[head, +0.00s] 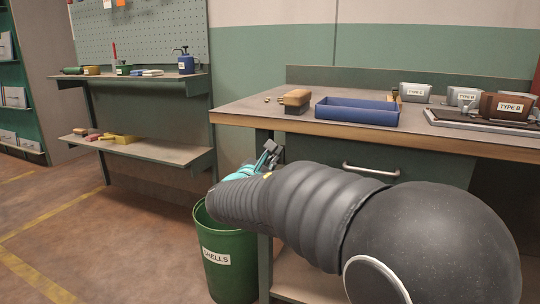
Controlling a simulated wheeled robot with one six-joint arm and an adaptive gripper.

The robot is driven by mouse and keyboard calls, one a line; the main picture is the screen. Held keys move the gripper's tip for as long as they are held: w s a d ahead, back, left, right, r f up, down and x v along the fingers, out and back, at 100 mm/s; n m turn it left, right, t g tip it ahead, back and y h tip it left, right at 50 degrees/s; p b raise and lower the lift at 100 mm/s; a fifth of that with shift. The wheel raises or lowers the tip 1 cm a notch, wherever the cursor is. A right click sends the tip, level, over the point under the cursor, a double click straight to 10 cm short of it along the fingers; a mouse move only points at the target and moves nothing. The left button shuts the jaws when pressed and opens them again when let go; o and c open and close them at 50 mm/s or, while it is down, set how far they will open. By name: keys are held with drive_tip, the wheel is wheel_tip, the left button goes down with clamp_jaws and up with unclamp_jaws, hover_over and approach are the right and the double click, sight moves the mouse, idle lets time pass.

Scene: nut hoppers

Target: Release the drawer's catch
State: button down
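The drawer (415,168) is a dark green front under the workbench top, with a pale metal bar handle (370,171). It looks shut. My gripper (269,152) is by the bench's left front leg, just under the top's edge and left of the handle. It is small and partly hidden by my arm, so I cannot tell whether it is open or shut. I see nothing held in it. I cannot make out the drawer's catch. My arm covers the lower part of the drawer area.
On the bench top (240,108) are a blue tray (357,112), a brown brush-like block (296,101) and labelled hoppers (501,106). A green bin (228,265) marked SHELLS stands below my gripper. A shelf unit (140,84) is at left; the floor before it is clear.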

drive_tip(key=n+p, duration=0.2)
drive_tip(key=n, duration=0.1)
drive_tip(key=n+p, duration=0.1)
drive_tip(key=n, duration=0.1)
drive_tip(key=shift+r, duration=0.3)
drive_tip(key=shift+p, duration=0.3)
drive_tip(key=c, duration=1.3)
unclamp_jaws()
drive_tip(key=shift+f, duration=0.15)
drive_tip(key=shift+c, duration=0.2)
drive_tip(key=v, duration=1.2)
